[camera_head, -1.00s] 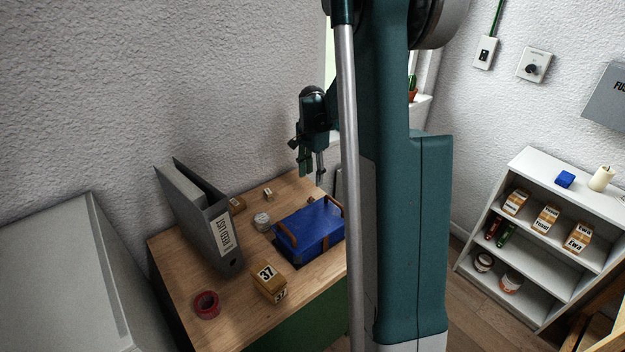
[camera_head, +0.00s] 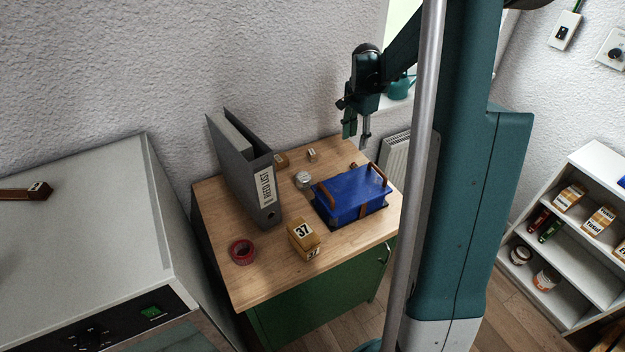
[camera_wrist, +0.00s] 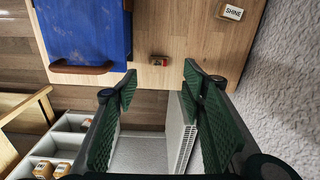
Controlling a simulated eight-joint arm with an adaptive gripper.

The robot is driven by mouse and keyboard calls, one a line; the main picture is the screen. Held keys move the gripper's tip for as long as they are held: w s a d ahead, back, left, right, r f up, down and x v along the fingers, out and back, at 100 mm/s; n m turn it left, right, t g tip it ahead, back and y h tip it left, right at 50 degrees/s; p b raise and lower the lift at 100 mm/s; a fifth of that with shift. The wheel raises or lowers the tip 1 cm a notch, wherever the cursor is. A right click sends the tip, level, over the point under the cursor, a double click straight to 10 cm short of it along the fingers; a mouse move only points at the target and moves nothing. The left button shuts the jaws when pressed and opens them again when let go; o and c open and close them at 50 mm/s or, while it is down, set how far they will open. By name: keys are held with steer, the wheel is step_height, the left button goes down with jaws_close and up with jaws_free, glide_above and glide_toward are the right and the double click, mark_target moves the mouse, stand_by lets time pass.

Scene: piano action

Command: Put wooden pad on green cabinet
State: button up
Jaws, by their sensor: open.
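The green cabinet (camera_head: 318,300) has a wooden top (camera_head: 222,208) and stands mid-picture in the head view. I cannot tell for certain which thing is the wooden pad. Small wooden blocks lie on the top: one at the back (camera_head: 312,155), one beside the binder (camera_head: 281,160), and a larger one marked 37 (camera_head: 304,238). The wrist view shows a small red-brown block (camera_wrist: 158,60) near the top's edge and a wooden one labelled SHINE (camera_wrist: 231,12). My gripper (camera_head: 357,130) is open and empty, above the cabinet's back right corner; its fingers also show in the wrist view (camera_wrist: 160,80).
A blue case (camera_head: 350,193), grey binder (camera_head: 243,170), red tape roll (camera_head: 242,252) and small tin (camera_head: 303,180) crowd the top. A grey appliance (camera_head: 90,230) stands left, with a brown wooden piece (camera_head: 22,194) on it. White shelves (camera_head: 570,245) stand right.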

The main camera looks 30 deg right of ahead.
steer(key=s+a+r+n+t, duration=0.2)
steer(key=s+a+r+n, duration=0.25)
steer(key=a+r, duration=0.4)
steer(key=s+a+r+n+t, duration=0.1)
steer(key=s+a+r+n, duration=0.4)
steer(key=a, duration=0.7)
steer(key=s+a+r+n+t, duration=0.2)
steer(key=s+a+n+t, duration=0.2)
steer(key=s+a+n, duration=0.4)
steer(key=shift+s+a+r, duration=0.2)
steer(key=shift+s+a, duration=3.05)
steer(key=shift+s, duration=1.45)
